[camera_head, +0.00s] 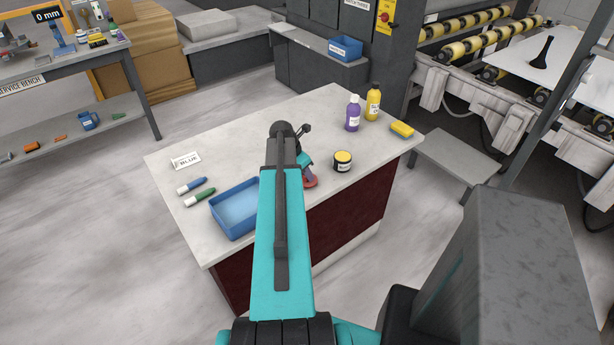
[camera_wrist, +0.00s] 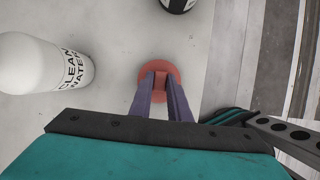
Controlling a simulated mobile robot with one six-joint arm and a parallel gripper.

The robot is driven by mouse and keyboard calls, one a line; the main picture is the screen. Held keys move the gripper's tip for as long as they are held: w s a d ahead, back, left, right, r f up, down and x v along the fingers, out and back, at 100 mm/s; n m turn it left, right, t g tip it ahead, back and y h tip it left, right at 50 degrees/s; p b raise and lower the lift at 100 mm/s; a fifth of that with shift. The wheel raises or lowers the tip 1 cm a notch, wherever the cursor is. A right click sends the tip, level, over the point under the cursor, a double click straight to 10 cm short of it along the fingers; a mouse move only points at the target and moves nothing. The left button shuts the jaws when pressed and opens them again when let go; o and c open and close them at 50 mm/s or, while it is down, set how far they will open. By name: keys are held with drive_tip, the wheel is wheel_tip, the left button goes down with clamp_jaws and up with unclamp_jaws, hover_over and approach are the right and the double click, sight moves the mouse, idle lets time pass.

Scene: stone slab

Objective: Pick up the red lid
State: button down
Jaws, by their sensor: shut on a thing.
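The red lid (camera_wrist: 161,66) is a round red disc with a raised middle part. In the wrist view it sits at the fingertips of my gripper (camera_wrist: 161,82). The two dark fingers are shut on the raised part, one on each side. In the head view the lid (camera_head: 310,182) shows beside my arm, near the front edge of the slab, with my gripper (camera_head: 306,170) just above it and partly hidden by the arm. I cannot tell whether the lid touches the slab.
A black jar with a yellow top (camera_head: 342,161) stands close to the lid's right. A white CLEAN WATER bottle (camera_wrist: 40,65) stands to the left in the wrist view. A blue tray (camera_head: 216,216), two markers and purple and yellow bottles are on the pale slab (camera_head: 260,135).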

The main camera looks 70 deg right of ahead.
drive_tip(key=shift+r, duration=0.75)
drive_tip(key=s+a+r+b, duration=0.1)
drive_tip(key=s+a+b, duration=0.1)
drive_tip(key=s, duration=0.5)
drive_tip(key=s+a+r+b, duration=0.1)
drive_tip(key=s+a+b, duration=0.1)
drive_tip(key=s, duration=0.6)
drive_tip(key=shift+s+a+r, duration=0.2)
drive_tip(key=shift+a, duration=0.1)
